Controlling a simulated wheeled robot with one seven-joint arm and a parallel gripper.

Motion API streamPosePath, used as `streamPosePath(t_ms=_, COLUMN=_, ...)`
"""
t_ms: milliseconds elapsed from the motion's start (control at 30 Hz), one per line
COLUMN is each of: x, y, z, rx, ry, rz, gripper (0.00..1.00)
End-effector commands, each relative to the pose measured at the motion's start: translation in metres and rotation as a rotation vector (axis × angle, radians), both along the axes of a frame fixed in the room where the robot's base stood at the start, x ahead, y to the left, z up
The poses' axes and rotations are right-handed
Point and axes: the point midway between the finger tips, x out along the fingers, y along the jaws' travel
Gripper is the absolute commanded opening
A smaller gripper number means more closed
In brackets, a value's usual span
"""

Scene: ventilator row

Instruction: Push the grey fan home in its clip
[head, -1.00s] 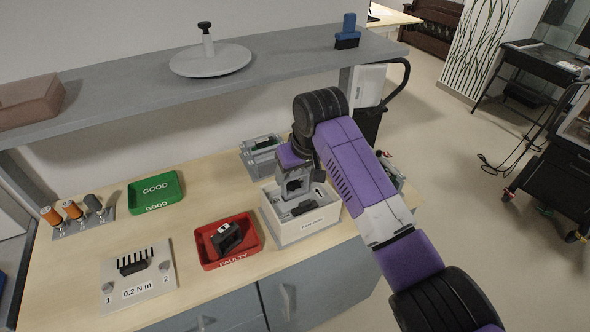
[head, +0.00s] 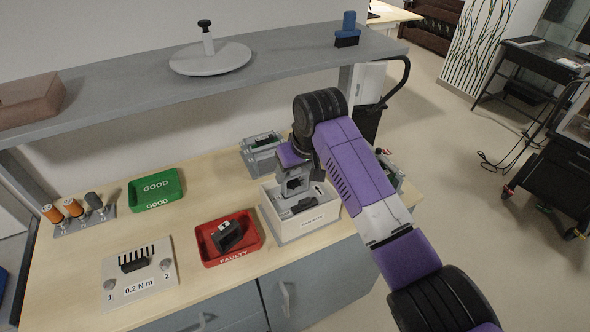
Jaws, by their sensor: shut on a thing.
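My gripper (head: 296,184) points down into the white open housing (head: 289,228) with a label on its front. It is shut on a grey piece, which looks like the grey fan, at the housing's back left part. The fan's outline merges with the grey fingers, so I cannot tell its edges. The clip is hidden by the gripper and housing walls, and I cannot tell how deep the fan sits. A dark part (head: 305,205) lies inside the housing, in front of the gripper.
A red FAULTY tray (head: 211,258) holding a dark block stands left of the housing. A grey unit (head: 259,155) stands behind it. A green GOOD tray (head: 154,199), a 0.2 N m plate (head: 155,297) and several screwdrivers (head: 74,208) are further left. A shelf (head: 120,92) overhangs the bench.

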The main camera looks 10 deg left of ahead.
Motion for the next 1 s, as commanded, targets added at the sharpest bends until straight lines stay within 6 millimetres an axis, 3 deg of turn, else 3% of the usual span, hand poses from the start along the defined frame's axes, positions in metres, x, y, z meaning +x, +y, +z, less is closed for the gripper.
streamPosePath(t_ms=1000, x=0.0, y=0.0, z=-0.017, rx=0.0, ry=0.0, rz=-0.001, gripper=0.22)
